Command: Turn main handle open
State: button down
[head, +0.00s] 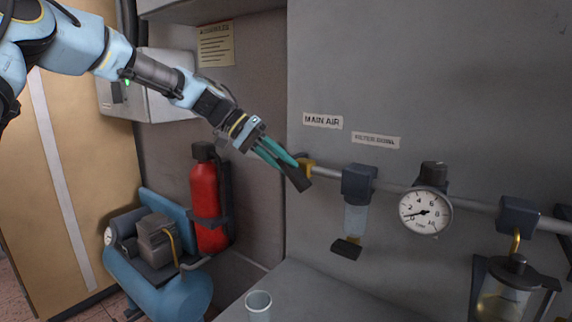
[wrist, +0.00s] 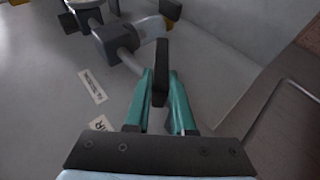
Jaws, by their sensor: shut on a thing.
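The main handle (head: 297,179) is a dark lever on a brass valve (head: 306,164) at the left end of the air pipe, below the "MAIN AIR" label (head: 322,121). In the head view the lever slants down to the right. My gripper (head: 278,155) reaches it from the upper left, with teal fingers at the lever. In the wrist view the dark handle (wrist: 161,72) stands between the two teal fingertips (wrist: 161,88), and the gripper is shut on it. The valve body is mostly hidden behind the fingers and handle.
Along the pipe (head: 395,188) to the right are a filter (head: 357,195), a round gauge (head: 426,212) and a lubricator bowl (head: 512,295). A red extinguisher (head: 204,200) and blue compressor (head: 155,280) stand at the left. A glass (head: 258,306) stands on the grey surface below.

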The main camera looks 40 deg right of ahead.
jog(key=n+g+h+b, duration=0.1)
jog(key=g+b, duration=0.1)
jog(key=f+g+h+b, duration=0.1)
jog(key=g+b, duration=0.1)
jog(key=w+f+n+g+h+b, duration=0.1)
jog(key=g+b, duration=0.1)
jog(key=shift+a+f+n+g+h, duration=0.1)
jog(key=shift+n+g+h, duration=0.2)
jog(key=shift+g+h, duration=0.1)
dwell(0.3)
jog(key=c, duration=0.8)
grip_release()
jog(key=shift+o, duration=0.2)
